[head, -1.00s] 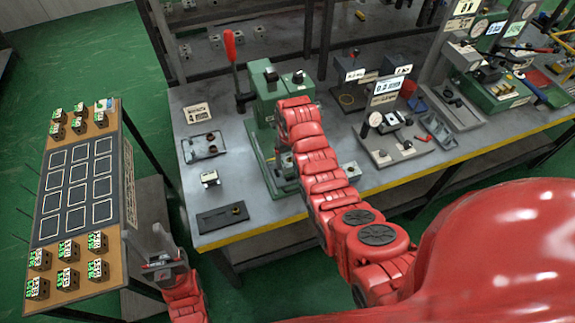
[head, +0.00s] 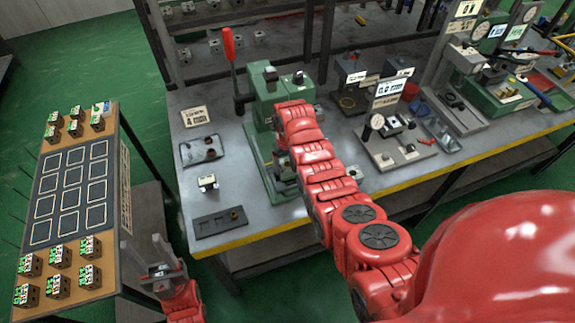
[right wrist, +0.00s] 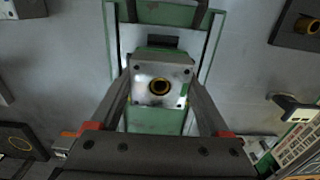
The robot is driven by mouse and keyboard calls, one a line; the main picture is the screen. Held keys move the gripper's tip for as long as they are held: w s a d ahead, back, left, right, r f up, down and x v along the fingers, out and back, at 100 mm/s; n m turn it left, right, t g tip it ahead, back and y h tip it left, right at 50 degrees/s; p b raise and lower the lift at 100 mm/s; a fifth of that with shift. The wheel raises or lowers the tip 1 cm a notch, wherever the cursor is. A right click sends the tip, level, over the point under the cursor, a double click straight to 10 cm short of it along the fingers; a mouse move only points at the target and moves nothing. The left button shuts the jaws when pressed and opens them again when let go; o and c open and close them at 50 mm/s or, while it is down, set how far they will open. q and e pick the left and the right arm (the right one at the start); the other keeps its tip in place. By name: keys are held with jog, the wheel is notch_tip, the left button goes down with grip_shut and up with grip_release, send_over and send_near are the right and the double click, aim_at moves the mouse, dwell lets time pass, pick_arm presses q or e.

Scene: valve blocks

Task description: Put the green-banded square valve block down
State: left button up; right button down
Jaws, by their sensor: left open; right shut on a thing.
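In the right wrist view a square metal valve block (right wrist: 160,82) with a brass-ringed hole sits between the two fingers of my right gripper (right wrist: 160,95), which is shut on it. In the head view the green press (head: 266,100) stands on the bench, and my right arm hides most of the right gripper and the block. My left gripper (head: 160,268) is open and empty, beside the block board's right edge.
A board (head: 112,190) at left carries a dark panel with outlined squares and several green-marked blocks at both ends. The grey bench (head: 225,165) holds a small block (head: 207,183), a dark plate (head: 220,221) and a tray (head: 201,150). Test fixtures (head: 400,140) stand right.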

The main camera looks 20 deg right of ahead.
jog(key=shift+f, duration=0.35)
grip_release()
jog(key=shift+w, duration=0.1)
jog(key=shift+r, duration=0.15)
